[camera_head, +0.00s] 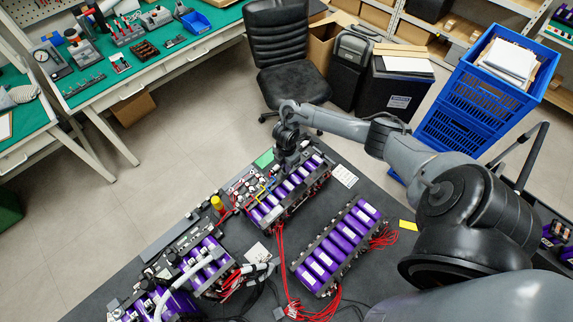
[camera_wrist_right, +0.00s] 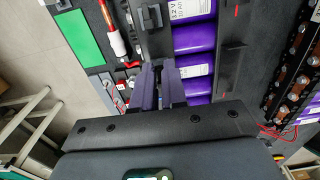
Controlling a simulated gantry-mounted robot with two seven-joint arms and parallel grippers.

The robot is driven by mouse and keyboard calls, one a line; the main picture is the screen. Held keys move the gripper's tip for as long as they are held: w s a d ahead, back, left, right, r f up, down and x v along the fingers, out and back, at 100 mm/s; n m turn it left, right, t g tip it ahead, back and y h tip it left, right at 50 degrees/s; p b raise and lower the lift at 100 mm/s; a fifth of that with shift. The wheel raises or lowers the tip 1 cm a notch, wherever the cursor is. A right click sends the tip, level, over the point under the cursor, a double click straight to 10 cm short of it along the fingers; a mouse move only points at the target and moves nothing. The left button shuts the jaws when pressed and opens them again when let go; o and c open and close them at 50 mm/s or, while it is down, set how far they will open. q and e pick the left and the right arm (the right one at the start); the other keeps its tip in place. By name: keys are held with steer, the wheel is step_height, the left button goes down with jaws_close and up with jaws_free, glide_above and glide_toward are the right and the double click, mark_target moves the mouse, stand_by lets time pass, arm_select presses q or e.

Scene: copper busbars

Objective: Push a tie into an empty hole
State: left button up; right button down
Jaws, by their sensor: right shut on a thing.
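My right gripper (camera_head: 287,160) is at the far end of a pack of purple battery cells (camera_head: 290,192) on the dark table. In the right wrist view its two fingers (camera_wrist_right: 157,78) point down, close together, shut on a thin dark piece, likely the tie, mostly hidden between them. The tips are over the edge of the pack, beside the purple cells (camera_wrist_right: 194,40). I cannot tell whether they touch the pack. The empty hole cannot be made out in either view. My left gripper is not in view.
A second purple pack (camera_head: 340,245) with red wires stands to the right. A third pack (camera_head: 204,263) with cables is at the lower left. A green card (camera_head: 264,158), also in the wrist view (camera_wrist_right: 80,38), lies near the gripper.

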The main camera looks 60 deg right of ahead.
steer(key=shift+f, duration=0.3)
stand_by(0.6)
steer(key=shift+f, duration=0.15)
stand_by(0.7)
steer(key=c, duration=1.1)
jaws_free()
